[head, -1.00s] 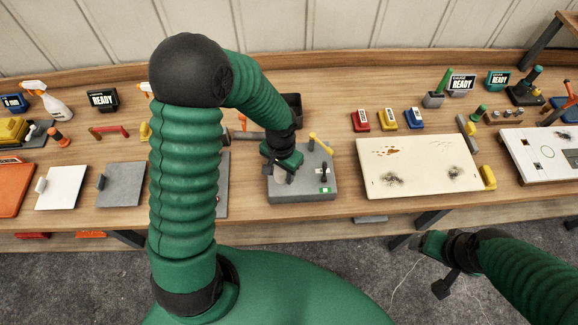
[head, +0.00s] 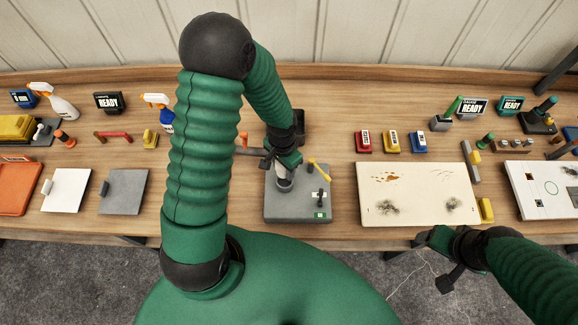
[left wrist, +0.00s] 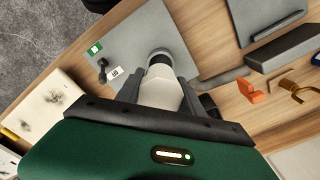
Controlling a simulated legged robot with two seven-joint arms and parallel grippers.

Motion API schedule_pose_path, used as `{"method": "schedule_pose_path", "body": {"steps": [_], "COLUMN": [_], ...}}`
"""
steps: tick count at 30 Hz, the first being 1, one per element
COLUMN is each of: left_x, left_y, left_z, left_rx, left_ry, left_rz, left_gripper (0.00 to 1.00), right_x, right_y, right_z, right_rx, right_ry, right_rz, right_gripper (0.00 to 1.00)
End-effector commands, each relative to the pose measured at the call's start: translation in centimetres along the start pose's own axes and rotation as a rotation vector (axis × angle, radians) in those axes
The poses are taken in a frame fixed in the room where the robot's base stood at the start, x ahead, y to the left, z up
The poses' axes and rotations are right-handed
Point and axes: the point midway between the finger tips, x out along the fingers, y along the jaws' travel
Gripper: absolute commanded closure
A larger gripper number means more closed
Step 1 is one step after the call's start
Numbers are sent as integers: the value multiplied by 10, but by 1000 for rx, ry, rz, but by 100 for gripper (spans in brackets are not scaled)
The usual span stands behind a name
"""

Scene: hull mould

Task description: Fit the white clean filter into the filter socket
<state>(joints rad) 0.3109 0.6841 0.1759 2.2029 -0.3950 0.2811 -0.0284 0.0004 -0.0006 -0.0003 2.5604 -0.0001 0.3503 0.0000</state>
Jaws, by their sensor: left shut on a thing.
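My left gripper (head: 284,168) is shut on the white filter (head: 285,174) above the grey filter unit (head: 300,206) on the bench. The filter's lower end is at the round grey socket (head: 285,185) on the unit's top. In the left wrist view the white filter (left wrist: 160,94) sits between the two dark fingers, its far end at the dark-rimmed socket (left wrist: 159,57). I cannot tell how deep it sits. My right gripper (head: 438,240) is at the lower right, off the bench's front edge; its fingers are not clear.
A stained cream board (head: 418,195) lies to the right. White (head: 66,190) and grey (head: 123,192) plates lie to the left. Bare wood separates the unit from the cream board.

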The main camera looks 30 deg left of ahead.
Motion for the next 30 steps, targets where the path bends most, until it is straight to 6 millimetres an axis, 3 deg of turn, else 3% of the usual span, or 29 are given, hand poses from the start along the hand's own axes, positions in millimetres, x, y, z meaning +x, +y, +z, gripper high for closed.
{"method": "schedule_pose_path", "body": {"steps": [15, 30], "left_x": [53, 57], "left_y": [8, 3], "left_z": [-2, -2], "left_rx": [2, 1], "left_ry": [-2, -2], "left_rz": [-7, -2], "left_gripper": [96, 96], "right_x": [44, 45], "right_y": [0, 0], "right_z": [10, 10], "right_rx": [0, -1], "right_ry": [0, 0], "right_rz": [0, 0], "right_gripper": [29, 29]}}
